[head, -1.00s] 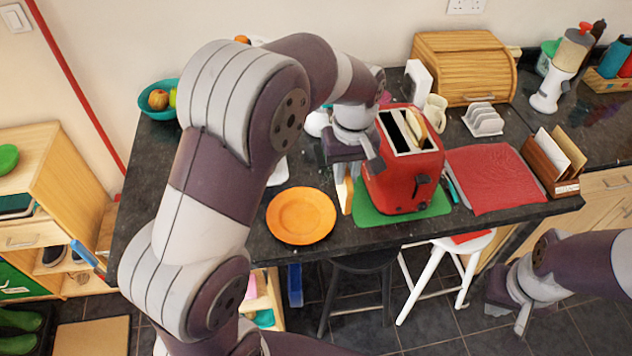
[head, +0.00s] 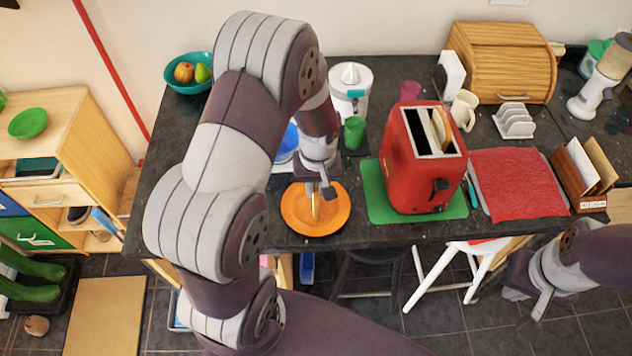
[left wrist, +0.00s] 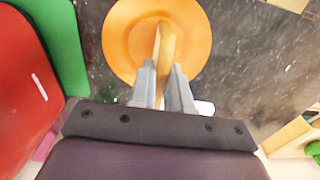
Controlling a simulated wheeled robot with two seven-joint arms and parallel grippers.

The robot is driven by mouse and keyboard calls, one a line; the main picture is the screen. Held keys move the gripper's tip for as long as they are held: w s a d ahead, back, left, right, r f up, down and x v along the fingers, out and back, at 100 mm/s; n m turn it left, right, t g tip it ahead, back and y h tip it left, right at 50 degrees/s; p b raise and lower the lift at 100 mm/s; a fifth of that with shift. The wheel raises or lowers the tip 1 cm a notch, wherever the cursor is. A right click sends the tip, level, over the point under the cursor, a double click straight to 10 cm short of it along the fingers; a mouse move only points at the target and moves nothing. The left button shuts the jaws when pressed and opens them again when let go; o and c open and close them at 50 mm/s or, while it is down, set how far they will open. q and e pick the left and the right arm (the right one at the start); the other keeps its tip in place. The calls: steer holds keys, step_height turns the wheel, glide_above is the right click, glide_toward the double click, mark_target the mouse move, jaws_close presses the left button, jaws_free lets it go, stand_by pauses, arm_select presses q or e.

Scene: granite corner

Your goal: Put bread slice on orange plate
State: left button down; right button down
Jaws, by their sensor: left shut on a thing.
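My left gripper (head: 317,190) is shut on a bread slice (head: 316,207), which hangs upright, edge-on to the head camera. The slice is over the orange plate (head: 292,220); I cannot tell whether it touches the plate. In the left wrist view the bread slice (left wrist: 164,45) sits between the fingertips (left wrist: 164,78), in front of the orange plate (left wrist: 120,40). My right gripper (head: 538,296) is at the lower right, away from the counter; its jaw state is unclear.
The red toaster (head: 405,175) stands on a green mat (head: 376,200) right of the plate, with another slice in its slot. A green cup (head: 354,132) and a white juicer (head: 351,85) stand behind. A red cloth (head: 515,180) lies at right.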

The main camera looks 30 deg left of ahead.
arm_select(q)
steer(key=shift+f, duration=0.15)
steer(key=shift+w+f, duration=0.1)
steer(key=shift+f, duration=0.05)
steer(key=c, duration=1.1)
jaws_free()
steer(key=shift+r, duration=0.35)
step_height(320, 180, up, 11)
steer(key=b, duration=0.2)
steer(key=s+d+f+m, duration=0.1)
steer(key=s+m, duration=0.1)
steer(key=s, duration=0.1)
steer(key=s+d+m+t, duration=0.1)
steer(key=s+d+m, duration=0.1)
steer(key=s+d+f+m, duration=0.1)
steer(key=s+d+m, duration=0.1)
steer(key=s, duration=0.1)
steer(key=shift+s+f+m, duration=0.3)
steer(key=shift+s+f, duration=0.05)
